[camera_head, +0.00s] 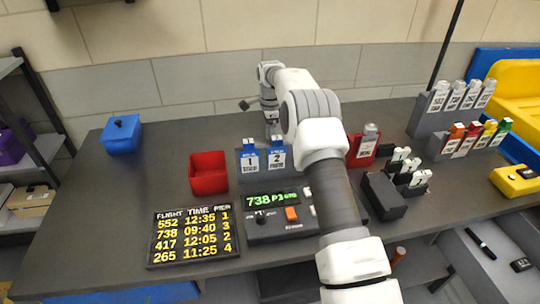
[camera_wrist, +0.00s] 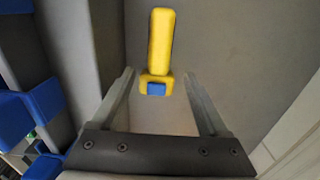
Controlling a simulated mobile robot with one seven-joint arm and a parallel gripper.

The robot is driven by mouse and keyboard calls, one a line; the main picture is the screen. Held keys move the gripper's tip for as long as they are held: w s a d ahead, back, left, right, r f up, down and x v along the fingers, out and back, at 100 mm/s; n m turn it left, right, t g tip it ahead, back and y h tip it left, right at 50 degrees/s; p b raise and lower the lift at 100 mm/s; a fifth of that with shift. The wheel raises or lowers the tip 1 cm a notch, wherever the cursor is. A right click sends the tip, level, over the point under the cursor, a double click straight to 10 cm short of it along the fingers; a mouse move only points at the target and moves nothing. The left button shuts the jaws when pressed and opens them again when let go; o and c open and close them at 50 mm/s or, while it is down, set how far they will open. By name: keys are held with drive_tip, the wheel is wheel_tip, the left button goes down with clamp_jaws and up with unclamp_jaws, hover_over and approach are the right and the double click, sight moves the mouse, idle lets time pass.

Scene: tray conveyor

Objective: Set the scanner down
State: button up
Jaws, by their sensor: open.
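A yellow scanner-like thing (camera_wrist: 161,42) with a blue patch on its near end shows in the wrist view, over a plain grey surface. My gripper (camera_wrist: 158,82) is open. The thing's near end sits between the fingertips, with a gap on each side, and its long part reaches past them. I cannot tell its height above the surface. In the head view my gripper (camera_head: 269,108) is at the back of the dark table (camera_head: 165,150), behind the stand with blue tags 1 and 2 (camera_head: 262,160). The scanner is not clearly seen there.
A blue lidded box (camera_head: 121,135) and a red open bin (camera_head: 208,174) stand left. A flight board (camera_head: 194,236) and a control box with a green display (camera_head: 280,218) are in front. Tag racks (camera_head: 452,115) crowd the right. The table's back left is clear.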

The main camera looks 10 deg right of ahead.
wheel_tip(320, 180, down, 5)
drive_tip(key=shift+s+f, duration=0.1)
clamp_jaws()
idle(0.5)
